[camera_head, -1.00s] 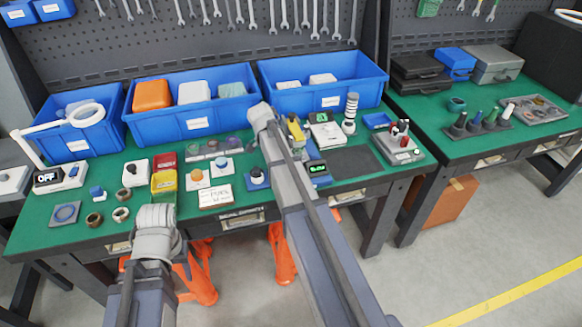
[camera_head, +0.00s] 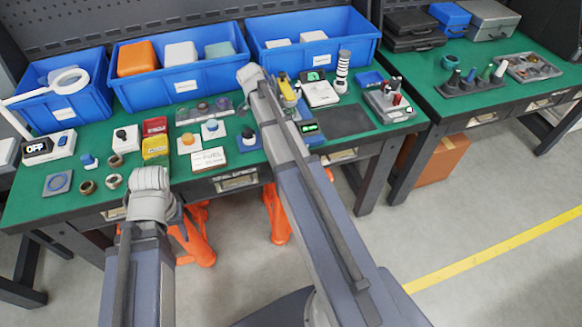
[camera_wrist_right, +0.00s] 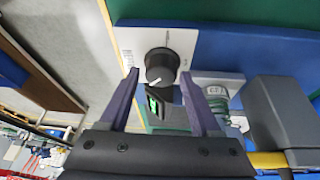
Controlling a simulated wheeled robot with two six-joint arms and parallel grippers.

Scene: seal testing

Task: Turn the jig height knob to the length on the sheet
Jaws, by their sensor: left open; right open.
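In the right wrist view, a round black knob (camera_wrist_right: 161,66) with a white pointer line sits on a white panel (camera_wrist_right: 130,40). My right gripper (camera_wrist_right: 160,75) is open, its two purple fingers on either side of the knob; whether they touch it I cannot tell. A small lit green display (camera_wrist_right: 153,104) shows between the fingers. In the head view, my right arm hides the knob. A white card with handwriting (camera_head: 208,158), perhaps the sheet, lies at the table's front; its text is too small to read. My left gripper (camera_head: 152,205) is open and empty near the front edge, its fingers hardly visible.
Blue bins (camera_head: 182,86) line the back of the green table (camera_head: 45,210). A device with a green readout (camera_head: 309,128), a striped column (camera_head: 343,72) and a dark mat (camera_head: 345,120) stand right of my right arm. Small rings (camera_head: 113,181) lie at the left.

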